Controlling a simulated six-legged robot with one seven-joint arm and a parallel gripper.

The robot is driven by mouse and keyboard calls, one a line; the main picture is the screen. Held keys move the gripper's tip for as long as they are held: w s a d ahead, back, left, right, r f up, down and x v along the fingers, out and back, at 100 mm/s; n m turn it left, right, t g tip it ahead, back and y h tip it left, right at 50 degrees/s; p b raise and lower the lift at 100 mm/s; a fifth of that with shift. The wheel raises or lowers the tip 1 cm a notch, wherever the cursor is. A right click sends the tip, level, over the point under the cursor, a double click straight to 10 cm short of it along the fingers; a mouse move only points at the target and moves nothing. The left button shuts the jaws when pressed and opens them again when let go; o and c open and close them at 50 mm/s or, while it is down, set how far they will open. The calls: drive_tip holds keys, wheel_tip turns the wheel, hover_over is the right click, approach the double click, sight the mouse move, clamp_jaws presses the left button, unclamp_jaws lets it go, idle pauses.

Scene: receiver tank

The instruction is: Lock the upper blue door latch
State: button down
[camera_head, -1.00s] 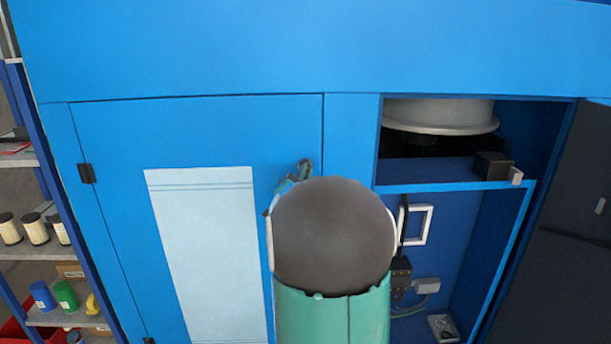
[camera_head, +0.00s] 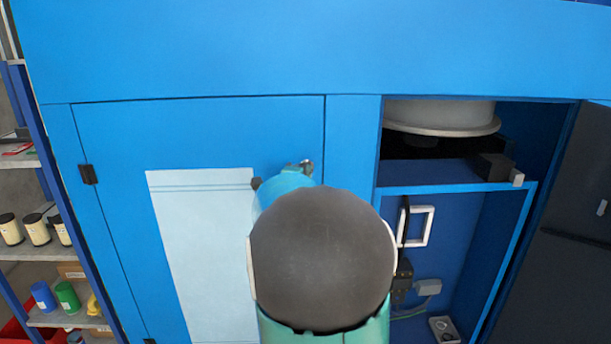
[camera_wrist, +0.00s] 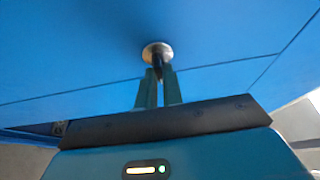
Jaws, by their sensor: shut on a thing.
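The closed blue door (camera_head: 120,150) on the left of the cabinet carries the upper latch (camera_head: 307,165) near its upper right edge. The latch's round metal base shows in the wrist view (camera_wrist: 157,52), with a dark knob standing out from it. My gripper (camera_wrist: 158,74) has its two green fingers closed around this dark knob. In the head view my own arm hides most of the gripper and the lower right part of the door.
To the right, an open compartment holds a white round vessel (camera_head: 440,114), a white square handle (camera_head: 415,226) and a dark block (camera_head: 492,166). A dark open door (camera_head: 570,230) stands at far right. Shelves with jars (camera_head: 35,228) stand at far left.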

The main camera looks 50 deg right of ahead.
drive_tip(key=shift+r+m, duration=0.1)
drive_tip(key=shift+m, duration=0.2)
drive_tip(key=c, duration=1.5)
unclamp_jaws()
drive_tip(key=shift+c, duration=0.2)
drive_tip(key=v, duration=1.3)
drive_tip(key=shift+a, duration=0.4)
